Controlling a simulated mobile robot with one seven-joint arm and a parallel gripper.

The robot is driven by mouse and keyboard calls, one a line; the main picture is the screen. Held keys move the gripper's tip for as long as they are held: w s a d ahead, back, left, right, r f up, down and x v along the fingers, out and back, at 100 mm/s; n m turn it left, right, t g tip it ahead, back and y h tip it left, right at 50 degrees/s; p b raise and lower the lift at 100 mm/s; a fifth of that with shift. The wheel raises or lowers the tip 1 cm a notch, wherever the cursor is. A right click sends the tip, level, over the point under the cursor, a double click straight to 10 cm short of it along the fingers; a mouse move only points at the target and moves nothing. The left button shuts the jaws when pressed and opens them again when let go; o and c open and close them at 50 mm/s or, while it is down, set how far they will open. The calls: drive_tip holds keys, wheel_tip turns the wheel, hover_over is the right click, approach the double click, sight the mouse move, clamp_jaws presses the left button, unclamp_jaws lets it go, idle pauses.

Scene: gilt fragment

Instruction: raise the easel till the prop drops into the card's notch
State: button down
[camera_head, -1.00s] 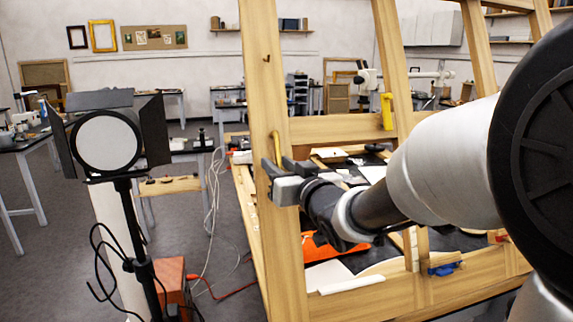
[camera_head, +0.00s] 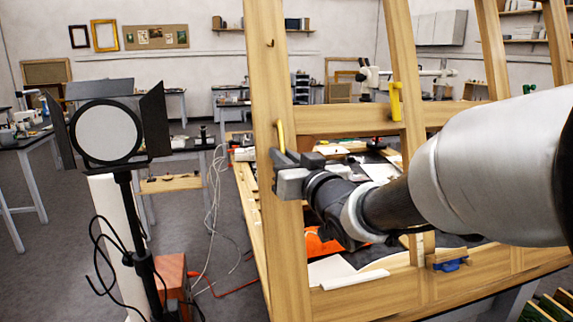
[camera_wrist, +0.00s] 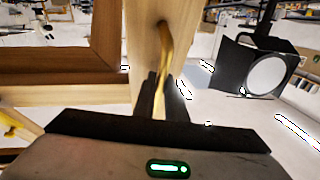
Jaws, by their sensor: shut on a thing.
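The easel (camera_head: 268,75) is a large pale wooden frame, leaning over the bench, with its left post nearest my arm. My gripper (camera_head: 284,160) is shut on the yellow curved handle (camera_head: 280,136) on that left post. In the wrist view the handle (camera_wrist: 164,50) runs down from the post (camera_wrist: 145,45) between my dark fingers (camera_wrist: 163,98). I cannot make out the prop or the card's notch for certain.
A black lamp (camera_head: 107,133) on a stand is to the left, with cables and a reddish box (camera_head: 172,277) below. The bench under the easel holds papers, an orange item (camera_head: 321,243) and a blue clamp (camera_head: 449,264). Grey floor (camera_head: 50,270) is clear at far left.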

drive_tip(key=shift+s, duration=0.2)
drive_tip(key=c, duration=2.2)
unclamp_jaws()
drive_tip(key=shift+w, duration=0.2)
drive_tip(key=o, duration=0.4)
drive_tip(key=shift+s, duration=0.1)
drive_tip(key=shift+b+v, duration=2.6)
drive_tip(key=shift+v, duration=6.05)
drive_tip(key=shift+d+r, duration=0.1)
drive_tip(key=shift+r, duration=0.05)
